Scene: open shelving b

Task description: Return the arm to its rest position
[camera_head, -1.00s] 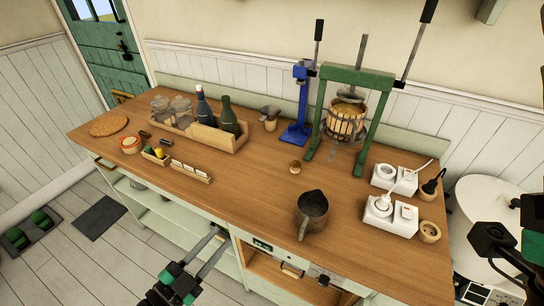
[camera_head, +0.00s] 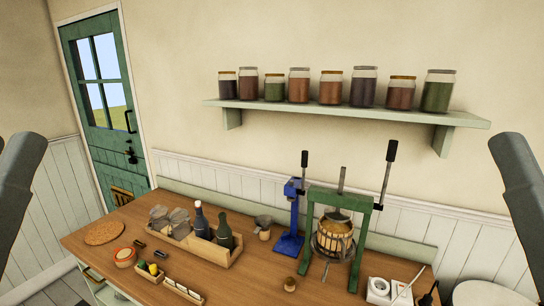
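No gripper fingers show in the head view. A dark grey link of my own body stands at the left edge and another at the right edge. Both reach in from the sides, clear of the counter. The wooden counter (camera_head: 219,283) runs across the lower part of the view, and its front right part is cut off by the bottom edge.
A wall shelf (camera_head: 335,112) holds several jars. On the counter stand a green press (camera_head: 359,254), a blue stand (camera_head: 291,243), a wooden crate (camera_head: 222,259) with bottles, a round mat (camera_head: 103,233) and white sockets (camera_head: 379,291). A green door (camera_head: 107,110) is at the left.

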